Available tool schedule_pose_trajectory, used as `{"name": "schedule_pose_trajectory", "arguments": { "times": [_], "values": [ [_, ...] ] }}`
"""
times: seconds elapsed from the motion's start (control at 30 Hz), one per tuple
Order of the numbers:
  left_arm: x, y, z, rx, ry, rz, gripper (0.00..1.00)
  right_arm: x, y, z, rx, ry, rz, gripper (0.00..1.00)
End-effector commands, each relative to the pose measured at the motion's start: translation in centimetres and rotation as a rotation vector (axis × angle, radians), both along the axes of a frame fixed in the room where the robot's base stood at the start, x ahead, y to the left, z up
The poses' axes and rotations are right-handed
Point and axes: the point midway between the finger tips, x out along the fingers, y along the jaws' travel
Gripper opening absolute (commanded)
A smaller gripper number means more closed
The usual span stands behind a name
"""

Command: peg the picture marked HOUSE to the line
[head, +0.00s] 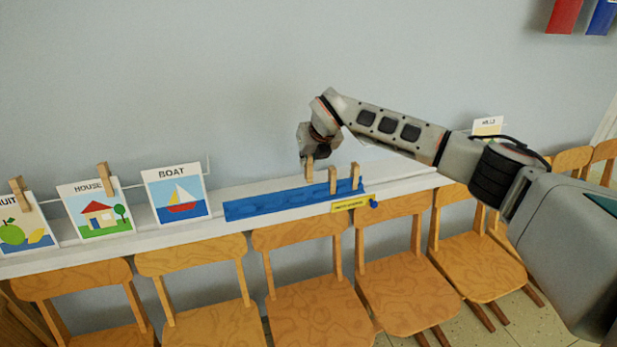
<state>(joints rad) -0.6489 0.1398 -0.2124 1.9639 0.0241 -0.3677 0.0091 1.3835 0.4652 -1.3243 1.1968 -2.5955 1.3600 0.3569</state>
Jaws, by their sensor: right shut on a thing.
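The HOUSE picture (93,215) shows a red-roofed house and a tree. It stands upright over the white ledge at the left, with a wooden peg (106,180) at its top right. My right gripper (308,154) is over the blue peg holder (270,203), shut on a wooden peg (309,168). I cannot tell whether that peg is clear of the holder. Two more pegs, one (332,181) and another (355,176), stand upright to its right. My left gripper is out of view.
The BOAT picture (177,193) is right of HOUSE with no peg visible on it. The fruit picture (25,236), with a peg (19,194), is at the left edge. Several wooden chairs (310,310) line the front of the white ledge (232,190).

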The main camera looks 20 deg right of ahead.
Motion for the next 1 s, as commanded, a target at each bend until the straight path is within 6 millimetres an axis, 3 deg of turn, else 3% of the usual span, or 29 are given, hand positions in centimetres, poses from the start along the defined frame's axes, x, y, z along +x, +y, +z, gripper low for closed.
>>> {"name": "schedule_pose_trajectory", "arguments": {
  "times": [1.0],
  "values": [
    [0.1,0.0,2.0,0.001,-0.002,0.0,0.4,-5.0,-0.2,1.0,0.0,0.0,0.0,0.0]
  ]
}}
